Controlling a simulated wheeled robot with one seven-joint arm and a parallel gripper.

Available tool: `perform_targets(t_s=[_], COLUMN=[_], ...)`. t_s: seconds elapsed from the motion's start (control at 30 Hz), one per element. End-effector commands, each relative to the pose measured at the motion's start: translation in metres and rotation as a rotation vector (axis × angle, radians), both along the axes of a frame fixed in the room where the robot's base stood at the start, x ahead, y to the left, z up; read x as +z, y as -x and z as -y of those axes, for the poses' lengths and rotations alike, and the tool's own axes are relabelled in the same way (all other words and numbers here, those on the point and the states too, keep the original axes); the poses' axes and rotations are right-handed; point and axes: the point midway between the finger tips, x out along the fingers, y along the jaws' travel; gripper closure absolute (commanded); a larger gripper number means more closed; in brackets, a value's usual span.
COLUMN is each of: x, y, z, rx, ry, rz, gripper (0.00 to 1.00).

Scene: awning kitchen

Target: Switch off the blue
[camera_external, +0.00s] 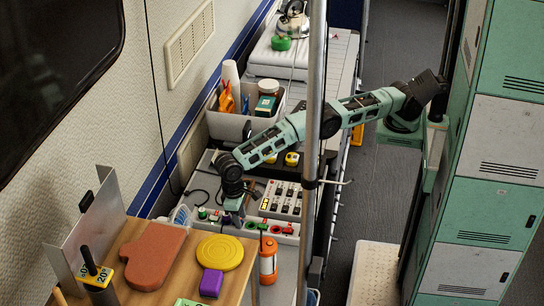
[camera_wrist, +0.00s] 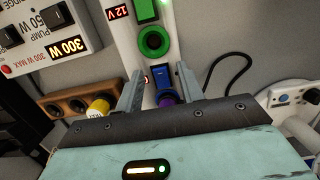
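A blue rocker switch (camera_wrist: 163,76) sits on a pale strip (camera_wrist: 172,32) in the wrist view, just beyond my gripper. Next to it on the strip are a green ring socket (camera_wrist: 154,42) and a green switch (camera_wrist: 147,9) with a lit green spot. Contact cannot be told. In the external view my gripper (camera_external: 234,206) points down at the row of electrical units, hiding the blue switch.
A box marked 300 W (camera_wrist: 55,35) and a brown strip (camera_wrist: 70,106) with a yellow plug lie left in the wrist view. A white unit (camera_wrist: 292,102) and black cable lie right. Externally, a metal pole (camera_external: 313,100) crosses my arm; an orange bottle (camera_external: 268,262) stands nearby.

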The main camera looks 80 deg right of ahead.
Motion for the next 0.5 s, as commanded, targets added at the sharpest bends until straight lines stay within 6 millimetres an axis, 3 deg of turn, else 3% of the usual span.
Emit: perform_targets(t_s=[0.27,0.5], x=[0.009,0.049], y=[-0.002,-0.008], z=[0.0,0.0], rx=[0.0,-0.001], ry=[-0.002,-0.003], rz=[0.002,0.004], gripper=[0.62,0.62])
